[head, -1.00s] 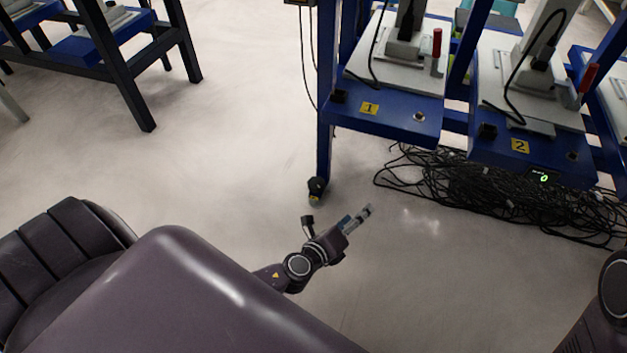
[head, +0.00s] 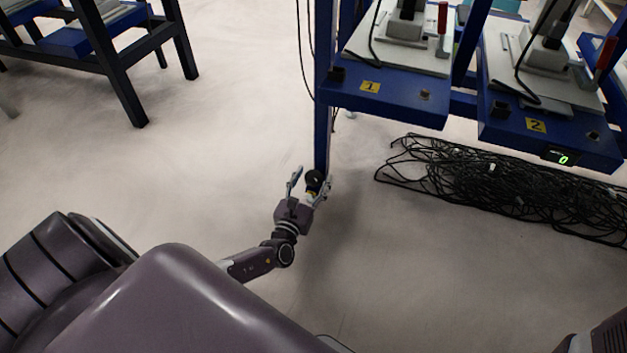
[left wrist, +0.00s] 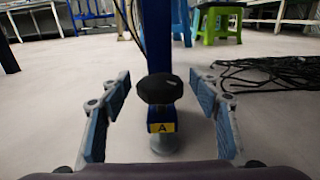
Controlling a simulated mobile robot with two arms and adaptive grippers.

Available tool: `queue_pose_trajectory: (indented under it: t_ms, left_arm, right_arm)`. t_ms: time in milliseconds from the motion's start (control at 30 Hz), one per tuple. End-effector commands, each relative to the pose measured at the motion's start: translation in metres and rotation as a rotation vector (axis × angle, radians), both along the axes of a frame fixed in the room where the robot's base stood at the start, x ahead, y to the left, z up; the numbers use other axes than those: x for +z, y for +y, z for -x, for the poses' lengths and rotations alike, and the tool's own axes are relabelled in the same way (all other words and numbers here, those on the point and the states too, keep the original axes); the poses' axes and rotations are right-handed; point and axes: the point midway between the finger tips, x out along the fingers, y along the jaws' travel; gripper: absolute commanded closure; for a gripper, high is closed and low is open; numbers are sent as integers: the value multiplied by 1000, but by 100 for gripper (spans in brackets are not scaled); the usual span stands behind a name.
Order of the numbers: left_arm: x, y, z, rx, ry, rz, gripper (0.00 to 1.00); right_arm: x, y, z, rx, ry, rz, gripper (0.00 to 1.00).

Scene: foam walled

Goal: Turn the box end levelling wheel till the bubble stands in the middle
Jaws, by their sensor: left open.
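The levelling wheel (left wrist: 160,88) is a black knob at the foot of a blue bench leg, above a yellow label marked A (left wrist: 162,128) and a round grey foot (left wrist: 165,144). In the head view the wheel (head: 314,181) shows at the bottom of the leg. My left gripper (head: 309,180) is open, with one finger on each side of the wheel; in the left wrist view (left wrist: 160,112) there are clear gaps on both sides. I cannot make out a bubble level in either view. My right gripper is out of view.
The blue bench (head: 395,95) carries stations labelled 1 and 2. A heap of black cables (head: 500,185) lies on the floor to the right. Green (left wrist: 218,22) and blue stools stand behind in the left wrist view. The floor left of the leg is clear.

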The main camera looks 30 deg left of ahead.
Motion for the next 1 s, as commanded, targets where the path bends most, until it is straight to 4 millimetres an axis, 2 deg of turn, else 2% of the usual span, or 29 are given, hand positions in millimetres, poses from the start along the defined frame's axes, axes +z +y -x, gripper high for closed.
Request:
queue_pose_trajectory:
  t_ms: [333,733,867,1000]
  left_arm:
    - [0,2,-6,0,1,1,44]
    - [0,1,-6,0,1,1,86]
    - [-1,2,-6,-10,0,0,86]
    - [-3,4,-7,-67,-5,-5,86]
  right_arm:
    - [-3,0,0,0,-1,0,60]
    - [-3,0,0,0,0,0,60]
    - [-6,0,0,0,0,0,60]
    - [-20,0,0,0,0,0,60]
